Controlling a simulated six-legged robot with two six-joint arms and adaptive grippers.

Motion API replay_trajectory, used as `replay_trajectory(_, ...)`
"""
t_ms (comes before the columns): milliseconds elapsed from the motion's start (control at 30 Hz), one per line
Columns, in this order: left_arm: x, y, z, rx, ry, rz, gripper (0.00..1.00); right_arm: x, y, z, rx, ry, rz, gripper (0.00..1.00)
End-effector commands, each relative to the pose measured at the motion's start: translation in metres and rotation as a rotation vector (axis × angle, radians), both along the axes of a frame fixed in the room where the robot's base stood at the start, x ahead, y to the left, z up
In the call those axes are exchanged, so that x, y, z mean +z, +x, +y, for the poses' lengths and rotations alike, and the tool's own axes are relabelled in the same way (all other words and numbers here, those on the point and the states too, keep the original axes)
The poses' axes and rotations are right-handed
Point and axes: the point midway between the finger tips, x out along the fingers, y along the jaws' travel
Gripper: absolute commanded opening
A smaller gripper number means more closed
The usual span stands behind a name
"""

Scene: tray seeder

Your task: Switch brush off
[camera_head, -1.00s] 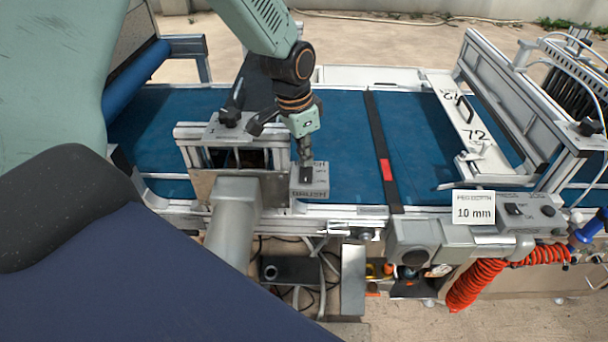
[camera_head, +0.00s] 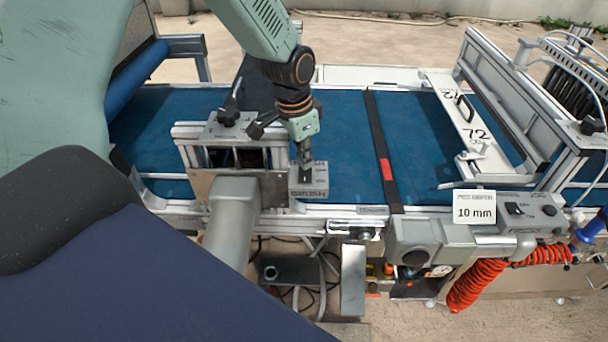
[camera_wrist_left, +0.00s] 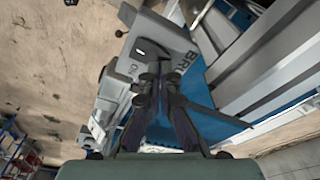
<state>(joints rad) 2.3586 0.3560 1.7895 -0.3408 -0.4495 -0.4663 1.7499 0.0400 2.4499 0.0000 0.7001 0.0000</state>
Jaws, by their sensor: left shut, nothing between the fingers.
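The brush switch box (camera_head: 309,184) is a small grey box with "BRUSH" lettering, mounted at the front edge of the blue belt. My left gripper (camera_head: 305,164) comes down from above, and its closed tips are at the top of the box, over the dark switch. In the left wrist view the switch box (camera_wrist_left: 165,45) shows with the letters "BR" and a black rocker. The gripper's shut fingertips (camera_wrist_left: 153,72) are close beside the rocker; I cannot tell whether they touch it. Nothing is between the fingers. My right gripper is not in view.
The blue belt (camera_head: 345,140) runs across the machine. A metal frame (camera_head: 240,185) stands left of the box. A "10 mm" sign (camera_head: 474,207) and another switch box (camera_head: 530,212) are on the right. A black strip (camera_head: 381,150) crosses the belt.

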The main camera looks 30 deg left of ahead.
Motion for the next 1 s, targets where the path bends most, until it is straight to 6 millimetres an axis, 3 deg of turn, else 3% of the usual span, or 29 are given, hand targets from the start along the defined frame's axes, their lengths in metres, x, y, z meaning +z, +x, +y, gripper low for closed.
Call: replay_trajectory(1000, -0.013, -0.001, 0.000, 0.000, 0.000, 0.002, 0.00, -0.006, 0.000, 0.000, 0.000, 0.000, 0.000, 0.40)
